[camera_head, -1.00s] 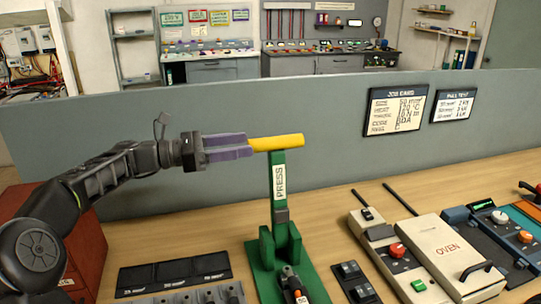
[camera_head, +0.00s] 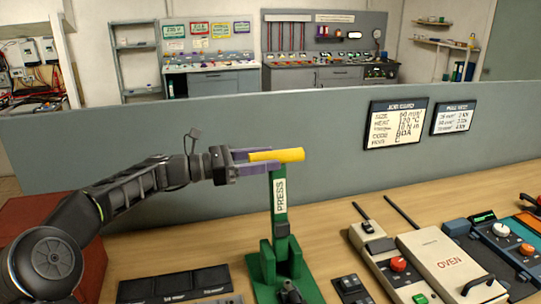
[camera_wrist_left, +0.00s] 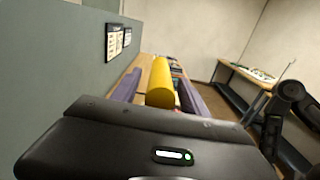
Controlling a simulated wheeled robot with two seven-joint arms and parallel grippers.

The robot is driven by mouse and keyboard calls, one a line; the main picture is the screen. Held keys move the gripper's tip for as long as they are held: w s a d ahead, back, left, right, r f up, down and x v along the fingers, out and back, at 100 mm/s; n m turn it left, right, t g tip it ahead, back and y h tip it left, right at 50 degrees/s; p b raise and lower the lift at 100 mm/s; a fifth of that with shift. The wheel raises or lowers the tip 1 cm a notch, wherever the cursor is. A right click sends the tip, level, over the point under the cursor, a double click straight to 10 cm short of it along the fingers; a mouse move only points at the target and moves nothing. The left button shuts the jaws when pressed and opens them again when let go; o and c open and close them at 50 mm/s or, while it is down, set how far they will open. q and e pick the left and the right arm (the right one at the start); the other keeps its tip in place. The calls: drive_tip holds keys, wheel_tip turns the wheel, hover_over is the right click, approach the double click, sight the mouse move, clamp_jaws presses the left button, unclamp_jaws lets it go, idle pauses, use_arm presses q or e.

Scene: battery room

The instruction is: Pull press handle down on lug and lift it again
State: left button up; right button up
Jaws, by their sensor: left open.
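The green press (camera_head: 279,215) stands on the workbench with its upright column marked PRESS. Its yellow handle (camera_head: 290,155) sticks out level at the top of the column. My left gripper (camera_head: 262,154) is open, with its purple fingers at the handle's left end. In the left wrist view the yellow handle (camera_wrist_left: 160,82) lies between the two purple fingers, with gaps on both sides. A dark tool-like part (camera_head: 290,292) sits at the press base, cut off by the lower edge; I cannot make out a lug there. My right gripper is not in the head view.
Right of the press lie a small black switch box (camera_head: 351,286), a cream oven (camera_head: 446,262) and a blue control box (camera_head: 497,240). Black trays (camera_head: 175,284) lie left of the press. A grey partition (camera_head: 150,135) rises behind the bench, with a job card (camera_head: 395,123) on it.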

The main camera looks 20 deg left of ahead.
use_arm(q)
drive_tip(key=shift+x, duration=0.75)
drive_tip(key=shift+r, duration=0.1)
clamp_jaws()
drive_tip(key=shift+a+r, duration=0.1)
idle(0.7)
